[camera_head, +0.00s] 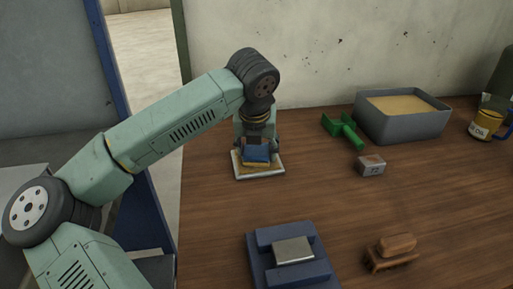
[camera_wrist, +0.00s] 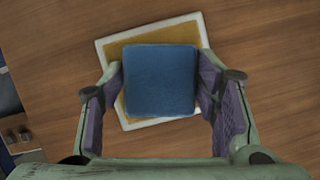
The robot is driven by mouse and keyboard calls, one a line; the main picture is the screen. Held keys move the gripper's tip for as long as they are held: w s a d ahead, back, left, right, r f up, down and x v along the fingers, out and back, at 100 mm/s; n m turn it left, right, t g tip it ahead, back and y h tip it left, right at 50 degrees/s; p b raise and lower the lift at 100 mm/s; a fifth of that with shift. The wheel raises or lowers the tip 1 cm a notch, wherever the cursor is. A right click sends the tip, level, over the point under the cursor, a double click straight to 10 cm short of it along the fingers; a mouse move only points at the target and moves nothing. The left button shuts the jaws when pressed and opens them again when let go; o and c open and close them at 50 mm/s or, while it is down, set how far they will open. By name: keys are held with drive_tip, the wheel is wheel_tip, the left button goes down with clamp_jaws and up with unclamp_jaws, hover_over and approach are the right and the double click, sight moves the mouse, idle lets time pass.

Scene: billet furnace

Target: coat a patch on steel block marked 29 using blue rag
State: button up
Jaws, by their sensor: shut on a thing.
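The blue rag (camera_head: 256,154) is a folded square pad between the fingers of my gripper (camera_head: 257,144). In the wrist view, my gripper (camera_wrist: 160,85) has a finger against each side of the rag (camera_wrist: 160,62). The rag is over a shallow white tray (camera_head: 278,171) with a yellow-brown surface; I cannot tell if it touches that surface. The tray's rim also shows in the wrist view (camera_wrist: 104,50). A plain-topped steel block (camera_head: 293,250) sits in a blue fixture (camera_head: 264,268), with no readable number. A smaller metal block (camera_head: 370,165) bears a dark, unclear marking.
A brown wooden brush-like object (camera_head: 394,251) lies at the front right. A green tool (camera_head: 345,131) lies beside a grey bin (camera_head: 405,123) of sand-coloured material. The wooden table (camera_head: 215,225) is clear between the tray and fixture.

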sight(257, 149)
drive_tip(key=shift+s, duration=0.1)
drive_tip(key=shift+r+p, duration=1.4)
drive_tip(key=shift+r, duration=2.05)
wheel_tip(257, 149, down, 4)
drive_tip(key=b, duration=0.3)
drive_tip(key=shift+r, duration=0.4)
